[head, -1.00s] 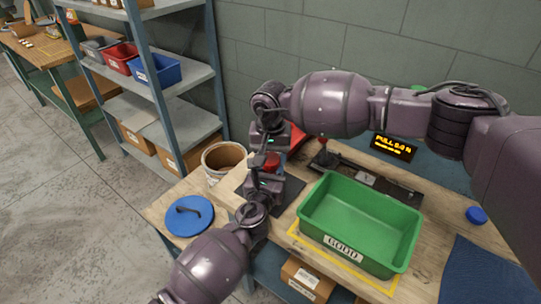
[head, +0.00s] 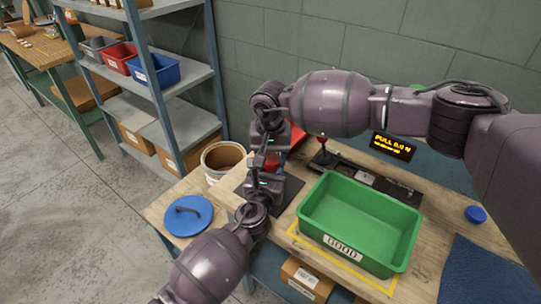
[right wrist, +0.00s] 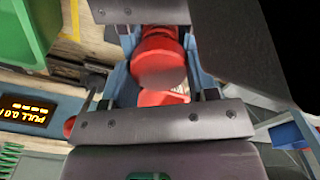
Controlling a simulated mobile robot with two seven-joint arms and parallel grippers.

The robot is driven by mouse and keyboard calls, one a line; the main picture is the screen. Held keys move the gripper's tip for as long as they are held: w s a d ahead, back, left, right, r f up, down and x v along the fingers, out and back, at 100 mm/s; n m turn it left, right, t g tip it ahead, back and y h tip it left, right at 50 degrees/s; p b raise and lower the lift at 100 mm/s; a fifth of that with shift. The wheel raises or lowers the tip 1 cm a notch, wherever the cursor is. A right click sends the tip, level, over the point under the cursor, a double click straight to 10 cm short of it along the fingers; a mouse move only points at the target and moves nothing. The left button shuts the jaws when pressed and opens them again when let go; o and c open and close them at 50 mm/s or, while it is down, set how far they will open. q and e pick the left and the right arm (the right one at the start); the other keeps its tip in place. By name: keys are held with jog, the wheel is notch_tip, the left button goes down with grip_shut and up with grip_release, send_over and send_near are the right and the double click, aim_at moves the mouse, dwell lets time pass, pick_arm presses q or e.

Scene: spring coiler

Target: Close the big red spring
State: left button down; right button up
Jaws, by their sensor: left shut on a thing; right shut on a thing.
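The big red spring (head: 272,164) stands between my two grippers at the left end of the bench; mostly hidden by them in the head view. In the right wrist view, red rounded parts (right wrist: 157,58) show between dark jaws, with a grey-brown gap between an upper and a lower red part; single coils cannot be made out. My right gripper (head: 271,146) points down from above and is shut on the red spring. My left gripper (head: 264,183) comes in from the front, lower down, and is shut on it as well, its fingertips largely hidden.
A green tray (head: 318,207) marked GOOD sits just right of the grippers. A dark fixture with a red-knobbed lever (head: 323,157) and a lit PULL display (head: 393,146) stand behind.

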pick_arm(q)
jog(key=shift+r, duration=0.2)
pick_arm(e)
jog(key=shift+s+d+f, duration=0.1)
jog(key=shift+d+f, duration=0.1)
jog(key=shift+f, duration=0.45)
pick_arm(q)
jog(key=shift+d, duration=0.15)
pick_arm(e)
jog(key=shift+f, duration=0.1)
jog(key=shift+a+r, duration=0.1)
jog(key=shift+r, duration=0.15)
pick_arm(q)
jog(key=shift+w+a, duration=0.1)
jog(key=shift+a, duration=0.1)
pick_arm(e)
jog(key=shift+r, duration=0.35)
dwell(0.8)
